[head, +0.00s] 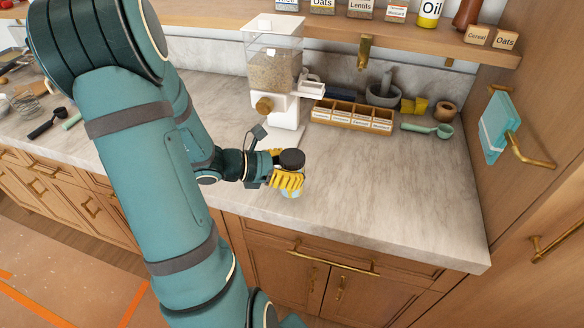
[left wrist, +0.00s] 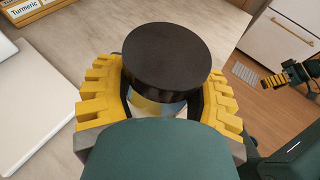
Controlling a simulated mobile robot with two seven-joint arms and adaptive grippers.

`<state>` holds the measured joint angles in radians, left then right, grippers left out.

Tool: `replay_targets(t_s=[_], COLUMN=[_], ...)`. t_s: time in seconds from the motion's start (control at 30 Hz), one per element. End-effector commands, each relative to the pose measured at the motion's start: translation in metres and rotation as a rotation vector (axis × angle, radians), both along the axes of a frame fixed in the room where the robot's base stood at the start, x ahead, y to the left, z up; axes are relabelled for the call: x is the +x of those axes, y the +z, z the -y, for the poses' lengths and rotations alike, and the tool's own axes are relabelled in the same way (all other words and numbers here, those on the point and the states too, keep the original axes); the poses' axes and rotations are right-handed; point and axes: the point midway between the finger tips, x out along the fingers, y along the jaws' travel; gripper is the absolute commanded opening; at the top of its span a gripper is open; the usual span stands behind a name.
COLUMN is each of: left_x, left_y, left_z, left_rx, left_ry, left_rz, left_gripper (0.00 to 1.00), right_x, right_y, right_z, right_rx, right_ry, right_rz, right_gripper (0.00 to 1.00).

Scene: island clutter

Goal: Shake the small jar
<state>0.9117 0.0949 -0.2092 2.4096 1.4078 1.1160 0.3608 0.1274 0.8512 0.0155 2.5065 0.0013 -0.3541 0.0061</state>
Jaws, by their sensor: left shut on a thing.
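The small jar has a round dark lid (head: 292,158) and a pale body that shows below the fingers. My left gripper (head: 287,180) has yellow ridged fingers and is shut around the jar's body, near the front edge of the marble counter. In the left wrist view the lid (left wrist: 167,58) fills the upper middle, and the yellow fingers of the left gripper (left wrist: 160,100) flank the jar on both sides. Most of the jar's body is hidden by the fingers and my wrist. My right gripper is not clearly in the head view.
A white grain dispenser (head: 285,110) stands behind the gripper. A wooden spice rack (head: 352,115), a grey mortar (head: 382,95) and a green scoop (head: 428,130) sit at the back. The marble counter (head: 390,190) is clear to the right. A shelf (head: 400,32) with jars hangs above.

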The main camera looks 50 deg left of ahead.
Motion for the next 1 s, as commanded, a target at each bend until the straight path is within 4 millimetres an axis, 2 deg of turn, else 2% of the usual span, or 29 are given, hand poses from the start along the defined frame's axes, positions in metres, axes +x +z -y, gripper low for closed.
replay_targets(t_s=[0.7,1.0], left_x=[0.000,0.000], left_y=[0.054,0.057], left_z=[0.000,0.000], left_rx=[0.000,0.000], left_ry=[0.000,0.000], left_rz=[0.001,0.001], left_gripper=[0.15,0.15], right_x=[0.000,0.000], right_y=[0.046,0.048], right_z=[0.000,0.000], right_rx=[0.000,0.000], right_ry=[0.000,0.000], right_rz=[0.000,0.000], right_gripper=[0.97,0.97])
